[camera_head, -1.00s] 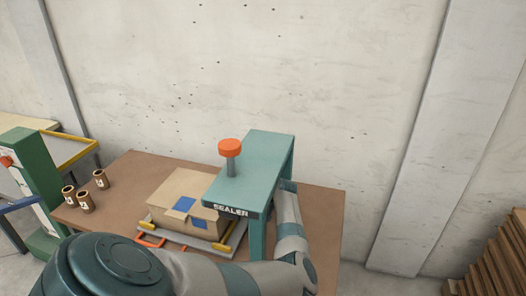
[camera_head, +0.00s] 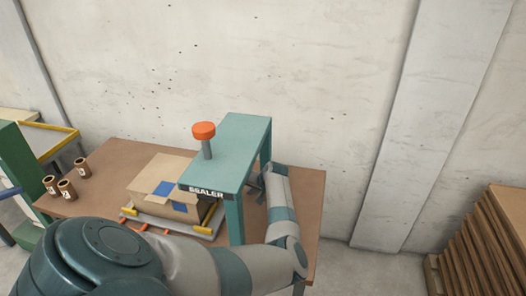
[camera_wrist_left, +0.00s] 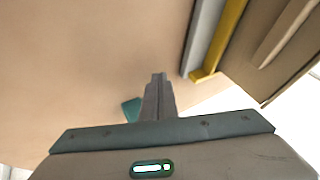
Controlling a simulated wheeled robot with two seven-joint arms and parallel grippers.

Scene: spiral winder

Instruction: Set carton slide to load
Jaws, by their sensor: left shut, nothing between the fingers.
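The brown carton (camera_head: 158,178) with blue patches sits on the grey carton slide (camera_head: 172,222), which has yellow side rails and an orange handle (camera_head: 128,226) at its front. It lies partly under the teal sealer (camera_head: 232,150) with its orange knob (camera_head: 204,131). My left gripper (camera_head: 257,184) is to the right of the carton, by the sealer's legs, partly hidden by the sealer. In the left wrist view my left gripper (camera_wrist_left: 158,78) is shut and empty. A yellow rail (camera_wrist_left: 222,35) and grey slide edge show to its right, apart from the fingers. My right gripper is out of view.
Several small brown tubes (camera_head: 66,189) stand on the brown table (camera_head: 110,158) at its left. A green machine (camera_head: 20,160) stands at the far left. A brown stack (camera_head: 490,240) is at the right. Floor between table and stack is clear.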

